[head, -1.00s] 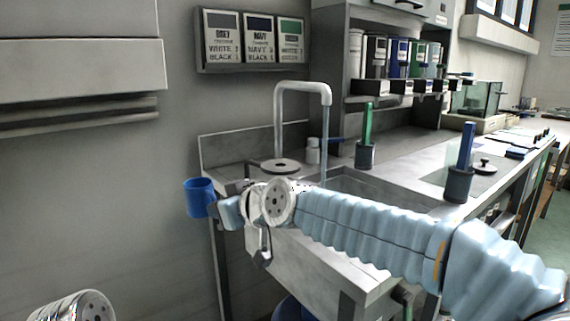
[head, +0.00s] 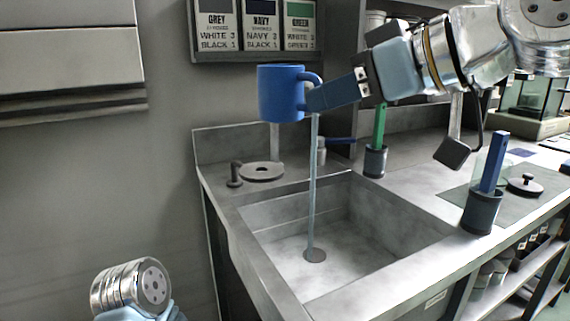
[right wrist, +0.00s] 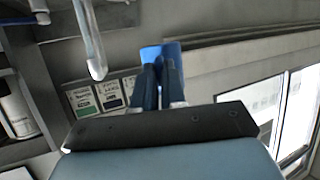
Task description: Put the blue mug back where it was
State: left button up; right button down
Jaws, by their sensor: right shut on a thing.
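The blue mug (head: 280,94) is in the air in the head view, upright, in front of the back wall and above the sink's left back part. My right gripper (head: 318,97) comes in from the right and is shut on the mug's handle. In the right wrist view my two right fingers (right wrist: 159,88) are close together, with part of the blue mug (right wrist: 152,54) showing beyond them. Part of my left arm shows at the bottom left of the head view, but its gripper is out of view.
The sink basin (head: 340,235) lies below the mug, with a water stream (head: 312,190) running into it; most of the tap is hidden. A round grey lid (head: 262,172) lies on the ledge. Dark holders with a green bar (head: 380,127) and a blue bar (head: 494,162) stand right.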

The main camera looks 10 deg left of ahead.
jog(key=w+a+f, duration=0.3)
jog(key=w+f, duration=0.3)
jog(key=w+a+f+b, duration=0.1)
jog(key=w+a+f, duration=0.1)
jog(key=w+f, duration=0.4)
jog(key=shift+a+f, duration=0.35)
jog(key=shift+a, duration=0.05)
jog(key=c, duration=1.6)
grip_release()
jog(key=shift+f, duration=0.1)
jog(key=o, duration=0.4)
